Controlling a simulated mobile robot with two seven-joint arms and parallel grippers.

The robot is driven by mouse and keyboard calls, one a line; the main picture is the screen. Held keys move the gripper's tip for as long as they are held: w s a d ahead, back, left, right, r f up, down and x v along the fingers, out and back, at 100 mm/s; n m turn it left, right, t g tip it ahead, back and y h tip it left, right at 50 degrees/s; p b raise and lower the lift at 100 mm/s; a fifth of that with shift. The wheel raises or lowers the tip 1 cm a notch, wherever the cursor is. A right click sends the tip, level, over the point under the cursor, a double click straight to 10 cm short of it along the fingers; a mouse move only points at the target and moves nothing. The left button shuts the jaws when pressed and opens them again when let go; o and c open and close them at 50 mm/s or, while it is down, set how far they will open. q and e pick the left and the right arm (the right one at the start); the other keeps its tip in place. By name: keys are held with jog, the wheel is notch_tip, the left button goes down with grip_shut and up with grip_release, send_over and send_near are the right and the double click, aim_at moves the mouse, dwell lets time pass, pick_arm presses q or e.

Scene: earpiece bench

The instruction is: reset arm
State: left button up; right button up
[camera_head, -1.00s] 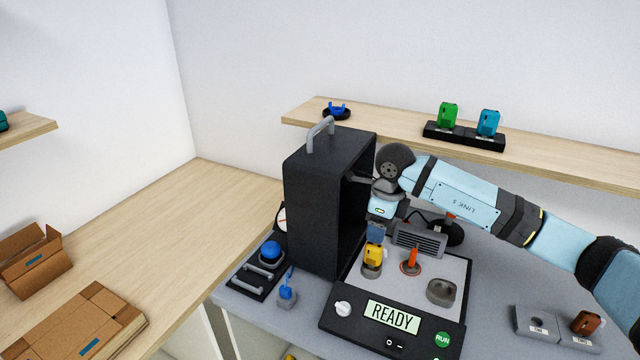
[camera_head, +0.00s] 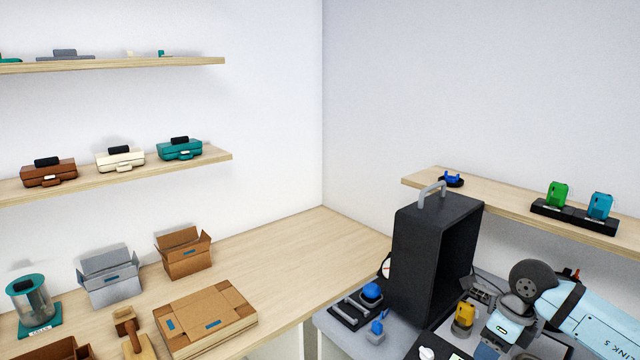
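My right arm comes in at the lower right of the head view. Its wrist bends down beside the yellow earpiece, and my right gripper (camera_head: 487,350) is at the bottom edge, largely cut off, so its fingers cannot be made out. The yellow earpiece (camera_head: 465,314) stands on the bench device, to the left of the wrist, with a visible gap between them. My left arm and gripper are not in view.
A black open-sided box (camera_head: 425,265) with a grey handle stands left of my arm. The back shelf (camera_head: 480,197) holds green and teal earpieces. Cartons and a flat box (camera_head: 205,318) sit on the wooden counter, whose right part (camera_head: 310,245) is clear. Small cases line the left shelf (camera_head: 110,180).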

jog(key=s+a+m+t+y+p, duration=0.1)
jog(key=s+a+m+t+y, duration=0.2)
jog(key=s+a+m+y, duration=0.45)
jog(key=s+a+m+t+y+p, duration=0.15)
jog(key=a+m+t+y, duration=0.3)
jog(key=a+y, duration=0.7)
pick_arm(q)
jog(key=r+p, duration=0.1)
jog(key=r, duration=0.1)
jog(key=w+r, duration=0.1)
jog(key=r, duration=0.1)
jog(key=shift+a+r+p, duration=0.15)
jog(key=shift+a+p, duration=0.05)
jog(key=shift+p, duration=0.2)
pick_arm(e)
jog(key=s+d+f+m+t+h, duration=0.1)
jog(key=s+f+m+h, duration=0.6)
jog(key=m, duration=0.7)
jog(key=s+d+f+m+t+h, duration=0.2)
jog(key=s+d+f+m+h, duration=0.2)
jog(key=s+f+m+h, duration=0.4)
notch_tip(320, 180, down, 5)
jog(key=m+h, duration=0.3)
jog(key=m, duration=0.4)
jog(key=shift+s+d+h, duration=0.25)
jog(key=shift+s+h, duration=0.05)
